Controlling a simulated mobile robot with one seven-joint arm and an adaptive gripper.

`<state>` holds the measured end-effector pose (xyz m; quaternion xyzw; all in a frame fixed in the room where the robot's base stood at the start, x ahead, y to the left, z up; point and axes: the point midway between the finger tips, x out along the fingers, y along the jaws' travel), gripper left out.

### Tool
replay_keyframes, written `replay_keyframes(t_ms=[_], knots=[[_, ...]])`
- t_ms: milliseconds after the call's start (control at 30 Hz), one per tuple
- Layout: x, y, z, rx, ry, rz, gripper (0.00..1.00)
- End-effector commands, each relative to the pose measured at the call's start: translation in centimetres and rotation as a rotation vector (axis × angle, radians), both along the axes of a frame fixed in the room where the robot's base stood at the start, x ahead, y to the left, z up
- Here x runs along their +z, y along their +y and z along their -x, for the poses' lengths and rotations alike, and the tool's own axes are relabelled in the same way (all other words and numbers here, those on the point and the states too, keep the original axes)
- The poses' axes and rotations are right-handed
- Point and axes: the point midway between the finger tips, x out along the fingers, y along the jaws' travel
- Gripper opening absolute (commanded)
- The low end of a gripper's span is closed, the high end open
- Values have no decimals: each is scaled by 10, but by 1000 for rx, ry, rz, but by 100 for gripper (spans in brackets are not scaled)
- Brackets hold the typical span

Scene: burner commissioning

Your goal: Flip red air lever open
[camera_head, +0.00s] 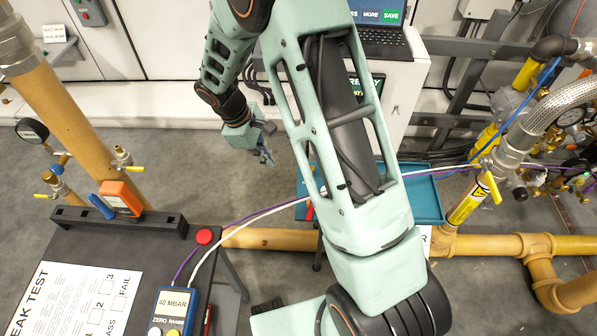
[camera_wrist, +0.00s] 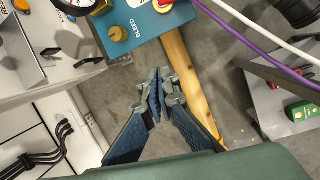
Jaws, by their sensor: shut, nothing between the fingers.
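My gripper (camera_head: 267,158) hangs above the grey floor left of centre in the head view, apart from any object. In the wrist view its fingers (camera_wrist: 157,95) are together and empty. A teal panel marked BLEED (camera_wrist: 125,24) with a brass knob lies just beyond the fingertips. A small red part (camera_wrist: 163,3) shows at the panel's top edge, cut by the frame. I cannot tell whether either is the air lever.
Yellow pipe (camera_head: 270,239) runs low across the floor. Purple and white hoses (camera_head: 232,222) cross from the 40 MBAR gauge (camera_head: 174,308) toward the right pipework. A dark test bench (camera_head: 130,243) stands at lower left. A white cabinet with a laptop (camera_head: 378,22) stands behind.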

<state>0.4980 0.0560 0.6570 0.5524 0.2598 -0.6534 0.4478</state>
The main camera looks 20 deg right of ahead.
Motion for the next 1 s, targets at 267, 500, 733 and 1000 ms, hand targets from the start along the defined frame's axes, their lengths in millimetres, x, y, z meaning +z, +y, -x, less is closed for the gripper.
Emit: replay_keyframes(t_ms=[267, 500, 733, 1000], knots=[[-42, 6, 66, -33, 199, 31, 0], [-74, -4, 72, -34, 201, 31, 0], [-121, -21, 81, -34, 200, 32, 0], [-133, -49, 96, -34, 195, 30, 0]])
